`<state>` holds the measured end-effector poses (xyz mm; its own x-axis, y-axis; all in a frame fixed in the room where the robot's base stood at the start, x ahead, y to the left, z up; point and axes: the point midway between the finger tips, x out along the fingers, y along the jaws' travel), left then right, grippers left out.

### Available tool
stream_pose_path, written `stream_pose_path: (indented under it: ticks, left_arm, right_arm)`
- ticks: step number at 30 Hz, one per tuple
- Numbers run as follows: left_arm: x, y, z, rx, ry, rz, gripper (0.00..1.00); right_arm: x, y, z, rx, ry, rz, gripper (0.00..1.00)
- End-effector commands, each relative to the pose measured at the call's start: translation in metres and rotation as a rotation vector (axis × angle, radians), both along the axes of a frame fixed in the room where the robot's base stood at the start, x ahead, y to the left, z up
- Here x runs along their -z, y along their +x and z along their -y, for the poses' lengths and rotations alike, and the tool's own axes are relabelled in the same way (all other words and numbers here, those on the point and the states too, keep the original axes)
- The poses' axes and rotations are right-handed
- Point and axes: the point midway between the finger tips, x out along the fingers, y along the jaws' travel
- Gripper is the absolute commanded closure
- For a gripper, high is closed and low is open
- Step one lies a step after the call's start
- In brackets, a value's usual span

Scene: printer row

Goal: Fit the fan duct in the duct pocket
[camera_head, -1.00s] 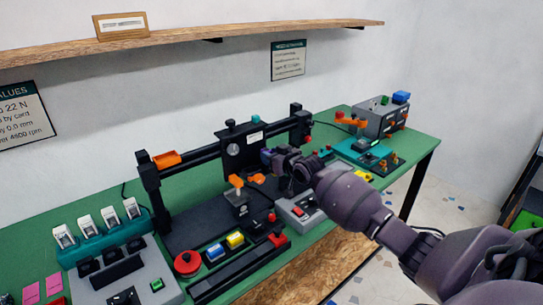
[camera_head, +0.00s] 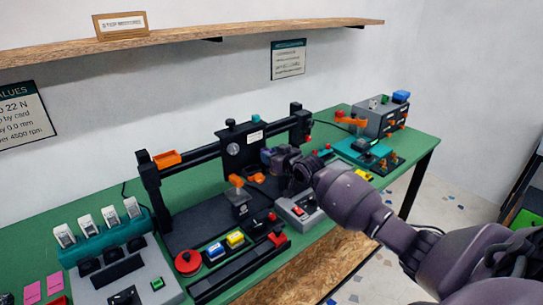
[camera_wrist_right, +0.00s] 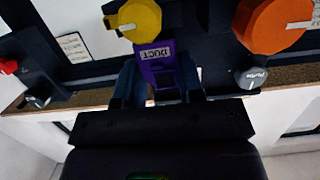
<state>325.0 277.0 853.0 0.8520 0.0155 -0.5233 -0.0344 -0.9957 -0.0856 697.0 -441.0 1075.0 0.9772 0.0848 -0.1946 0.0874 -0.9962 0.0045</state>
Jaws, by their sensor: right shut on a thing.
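The fan duct, a purple piece with a "DUCT" label (camera_wrist_right: 158,70), shows between the fingers of my right gripper (camera_wrist_right: 159,88) in the right wrist view. The gripper is shut on it, and its far end lies against the dark printer head. In the head view my right gripper (camera_head: 268,156) is at the right side of the carriage (camera_head: 236,148) on the printer's crossbar. The duct is hidden there by the gripper. I cannot make out the duct pocket or how far the duct is in it. My left gripper is not in view.
A yellow knob (camera_wrist_right: 138,20), an orange knob (camera_wrist_right: 268,22) and a grey purge button (camera_wrist_right: 251,77) are close around the duct. The black gantry (camera_head: 150,184) stands on the green bench (camera_head: 192,189). A grey control box (camera_head: 300,210) lies below my right wrist.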

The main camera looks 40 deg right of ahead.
Motion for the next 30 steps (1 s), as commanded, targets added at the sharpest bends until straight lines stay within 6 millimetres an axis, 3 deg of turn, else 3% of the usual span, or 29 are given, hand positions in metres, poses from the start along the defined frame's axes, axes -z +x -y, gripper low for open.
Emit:
stream_pose_path:
  ticks: [30]
  left_arm:
    - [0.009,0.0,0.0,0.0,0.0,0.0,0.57]
  right_arm:
    - [0.014,0.0,0.0,0.0,0.0,0.001,0.87]
